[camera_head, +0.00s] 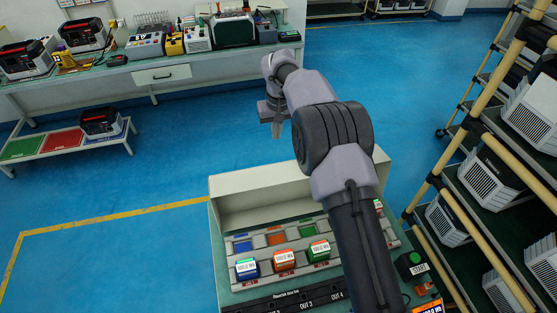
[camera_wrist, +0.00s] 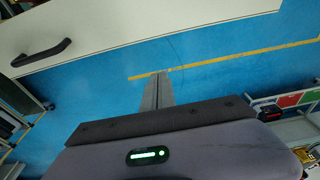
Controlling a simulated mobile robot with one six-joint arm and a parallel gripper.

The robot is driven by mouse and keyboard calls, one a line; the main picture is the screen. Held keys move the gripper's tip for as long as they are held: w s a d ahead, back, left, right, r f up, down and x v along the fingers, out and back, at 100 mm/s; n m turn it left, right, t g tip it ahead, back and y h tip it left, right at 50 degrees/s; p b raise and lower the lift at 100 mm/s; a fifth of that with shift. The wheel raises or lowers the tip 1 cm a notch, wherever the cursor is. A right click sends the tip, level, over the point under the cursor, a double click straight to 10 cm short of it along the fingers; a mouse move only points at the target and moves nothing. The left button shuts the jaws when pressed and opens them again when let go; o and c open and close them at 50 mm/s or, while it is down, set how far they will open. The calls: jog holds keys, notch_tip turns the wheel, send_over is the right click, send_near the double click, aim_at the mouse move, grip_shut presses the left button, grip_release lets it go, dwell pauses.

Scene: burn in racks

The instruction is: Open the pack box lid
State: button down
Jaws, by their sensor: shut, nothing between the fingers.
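No thing in view is clearly marked as the pack box, and I cannot tell which lid is its lid. Several grey-and-black boxes with dark tops, such as this one (camera_head: 85,35), stand on the bench at the back left. A dark green case (camera_head: 233,29) stands farther right on the bench. My gripper (camera_head: 276,134) is in the air in front of the bench, past the console, with its fingers pointing down. In the wrist view my gripper (camera_wrist: 158,76) has its fingers together, empty, with blue floor beyond them.
The bench has a drawer (camera_head: 162,74); a pale panel with a dark handle (camera_wrist: 42,54) fills the wrist view's upper left. A low shelf (camera_head: 66,142) stands left. A console (camera_head: 225,190) with coloured blocks is below my arm. Racks (camera_head: 480,130) stand right.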

notch_tip(320, 180, down, 9)
jog(key=s+b, duration=0.1)
jog(key=s, duration=0.1)
jog(key=shift+d, duration=0.45)
jog(key=shift+s+r, duration=0.15)
